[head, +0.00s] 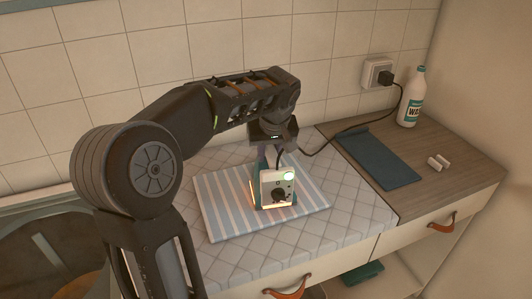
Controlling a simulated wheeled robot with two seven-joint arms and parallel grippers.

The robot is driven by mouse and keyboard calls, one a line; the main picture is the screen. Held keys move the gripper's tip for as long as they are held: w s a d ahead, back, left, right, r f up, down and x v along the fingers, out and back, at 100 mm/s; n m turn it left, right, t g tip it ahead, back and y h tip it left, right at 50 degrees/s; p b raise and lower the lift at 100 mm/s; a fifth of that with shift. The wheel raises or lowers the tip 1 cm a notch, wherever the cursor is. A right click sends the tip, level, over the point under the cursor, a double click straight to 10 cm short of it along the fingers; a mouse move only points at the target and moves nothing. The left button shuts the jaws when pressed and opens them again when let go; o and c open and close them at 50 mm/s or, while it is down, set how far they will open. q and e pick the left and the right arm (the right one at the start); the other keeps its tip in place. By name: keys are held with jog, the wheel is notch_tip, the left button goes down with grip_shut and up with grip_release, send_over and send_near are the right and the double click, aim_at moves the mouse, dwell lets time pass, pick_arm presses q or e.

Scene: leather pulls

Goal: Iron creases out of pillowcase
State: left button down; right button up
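The iron (276,190) stands on the pillowcase, its white back panel with a dial and a lit green light facing me. A warm glow shows around its lower edge. The pillowcase (222,210) is blue and white striped and lies flat on a quilted pad (345,215). Creases are too small to make out. My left gripper (270,152) comes down from above onto the top of the iron and seems closed around its handle; the fingertips are partly hidden behind the iron's back panel. My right gripper is not in view.
The iron's cord runs right to a wall socket (377,74). A dark blue mat (375,157), small white pieces (437,163) and a white bottle (412,98) are on the wooden counter (455,165). A sink (40,250) is at left. Drawers with leather pulls (287,293) are below.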

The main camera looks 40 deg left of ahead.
pick_arm(q)
jog(key=shift+w+d, duration=0.1)
jog(key=shift+w, duration=0.05)
jog(key=shift+w+d+r+p, duration=0.1)
jog(key=shift+w+d+p, duration=0.2)
jog(key=shift+w, duration=0.45)
jog(key=shift+w+d+r+p, duration=0.15)
jog(key=shift+w+d, duration=0.25)
jog(key=shift+w, duration=0.3)
jog(key=shift+f, duration=0.1)
notch_tip(320, 180, up, 6)
jog(key=p, duration=0.4)
notch_tip(320, 180, up, 3)
jog(key=shift+r+p, duration=0.1)
jog(key=shift+p, duration=1.15)
